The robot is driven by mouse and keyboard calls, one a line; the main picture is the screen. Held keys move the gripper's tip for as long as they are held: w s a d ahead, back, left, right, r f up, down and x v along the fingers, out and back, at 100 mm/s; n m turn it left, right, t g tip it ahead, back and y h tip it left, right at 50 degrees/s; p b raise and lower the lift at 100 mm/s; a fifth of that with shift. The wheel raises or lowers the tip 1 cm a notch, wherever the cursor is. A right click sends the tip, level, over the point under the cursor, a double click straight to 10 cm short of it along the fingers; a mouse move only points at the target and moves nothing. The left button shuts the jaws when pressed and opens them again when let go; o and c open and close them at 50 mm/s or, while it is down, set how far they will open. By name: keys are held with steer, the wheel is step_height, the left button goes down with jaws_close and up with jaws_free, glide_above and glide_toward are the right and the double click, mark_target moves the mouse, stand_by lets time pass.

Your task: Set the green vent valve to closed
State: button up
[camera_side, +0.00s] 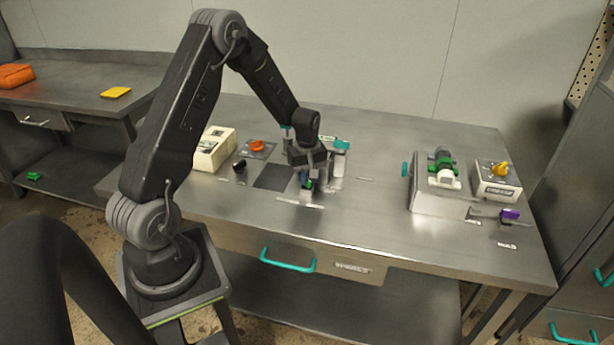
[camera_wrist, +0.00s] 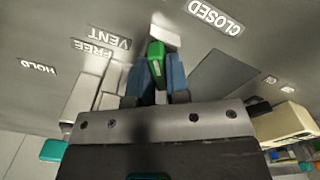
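The green vent valve handle (camera_wrist: 156,66) shows in the wrist view between the two blue finger pads of my gripper (camera_wrist: 157,75). The pads appear to touch it on both sides. A white piece (camera_wrist: 165,36) lies at the handle's far end. The printed word CLOSED (camera_wrist: 215,15) is to its upper right and the word VENT (camera_wrist: 108,36) to its upper left. In the side view my gripper (camera_side: 307,182) is low over the bench and hides most of the valve.
FREE (camera_wrist: 91,48) and HOLD (camera_wrist: 38,66) labels lie farther left. In the side view, a cream box (camera_side: 213,149) and an orange knob (camera_side: 257,146) stand left of my gripper. A green-and-white valve (camera_side: 443,168) and a yellow knob (camera_side: 500,170) stand right. The bench between is mostly clear.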

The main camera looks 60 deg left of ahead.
jaws_close()
steer(key=shift+m, duration=0.4)
steer(key=m, duration=0.9)
steer(key=shift+m, duration=2.1)
steer(key=o, duration=0.5)
jaws_free()
